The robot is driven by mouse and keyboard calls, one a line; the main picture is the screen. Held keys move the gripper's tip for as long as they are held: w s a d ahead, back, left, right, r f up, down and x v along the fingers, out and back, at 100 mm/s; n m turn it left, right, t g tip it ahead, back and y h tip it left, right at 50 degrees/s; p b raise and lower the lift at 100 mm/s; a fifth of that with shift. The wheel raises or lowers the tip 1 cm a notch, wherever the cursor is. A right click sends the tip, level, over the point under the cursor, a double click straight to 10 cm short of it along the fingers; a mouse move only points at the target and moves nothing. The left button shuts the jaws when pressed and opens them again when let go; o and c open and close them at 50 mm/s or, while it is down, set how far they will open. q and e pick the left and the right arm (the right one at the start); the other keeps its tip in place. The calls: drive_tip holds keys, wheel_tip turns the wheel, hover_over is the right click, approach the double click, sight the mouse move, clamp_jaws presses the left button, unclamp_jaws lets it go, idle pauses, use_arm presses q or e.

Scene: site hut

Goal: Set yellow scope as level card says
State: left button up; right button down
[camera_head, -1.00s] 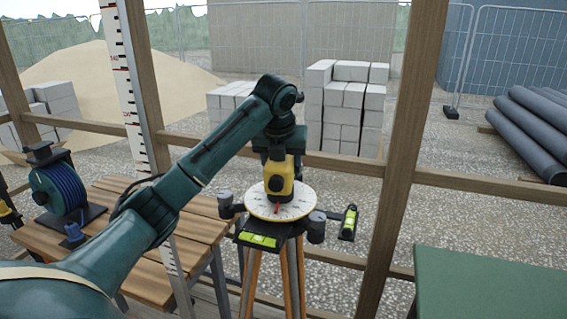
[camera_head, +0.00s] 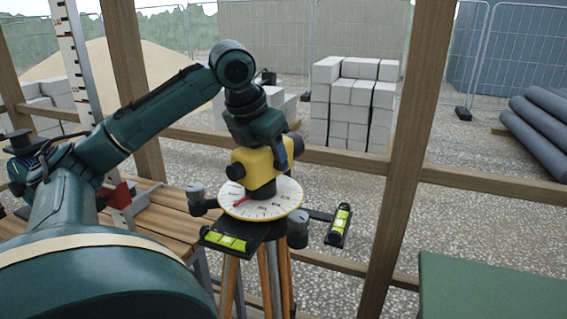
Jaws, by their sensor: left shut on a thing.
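The yellow scope (camera_head: 256,168) stands upright on a white round dial (camera_head: 288,198) with dark marks too small to read. Its dark round eyepiece or lens end (camera_head: 236,171) faces left and a little toward me. A red pointer (camera_head: 239,199) lies over the left front part of the dial. My left gripper (camera_head: 258,146) is shut on the top of the scope from above; its fingertips are partly hidden. Two green level vials show, one at the front (camera_head: 225,242) and one at the right (camera_head: 341,222); I cannot read their bubbles. I see no level card. My right gripper is out of view.
Grey knobs (camera_head: 196,194) surround the dial on a tripod (camera_head: 277,280). A wooden bench (camera_head: 160,222) stands at left with a red and grey tool (camera_head: 120,195). A wooden post (camera_head: 398,150) rises at right. A green surface (camera_head: 480,290) fills the lower right.

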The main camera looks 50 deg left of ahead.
use_arm(q)
drive_tip(key=shift+d+m+h, duration=0.15)
drive_tip(key=shift+m+h, duration=0.25)
drive_tip(key=shift+m, duration=0.7)
drive_tip(key=shift+d+m+b, duration=0.1)
drive_tip(key=shift+m+b, duration=0.2)
drive_tip(key=shift+m, duration=0.2)
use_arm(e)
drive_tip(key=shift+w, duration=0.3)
use_arm(q)
drive_tip(key=shift+h, duration=0.3)
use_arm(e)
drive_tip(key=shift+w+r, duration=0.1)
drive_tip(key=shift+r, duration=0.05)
use_arm(q)
drive_tip(key=o, duration=1.4)
drive_tip(key=shift+d, duration=0.1)
drive_tip(key=p+v, duration=0.4)
drive_tip(key=v, duration=0.8)
drive_tip(key=shift+r, duration=0.35)
drive_tip(key=shift+s+r+p, duration=0.15)
drive_tip(key=shift+r+p, duration=0.15)
drive_tip(key=shift+p, duration=0.05)
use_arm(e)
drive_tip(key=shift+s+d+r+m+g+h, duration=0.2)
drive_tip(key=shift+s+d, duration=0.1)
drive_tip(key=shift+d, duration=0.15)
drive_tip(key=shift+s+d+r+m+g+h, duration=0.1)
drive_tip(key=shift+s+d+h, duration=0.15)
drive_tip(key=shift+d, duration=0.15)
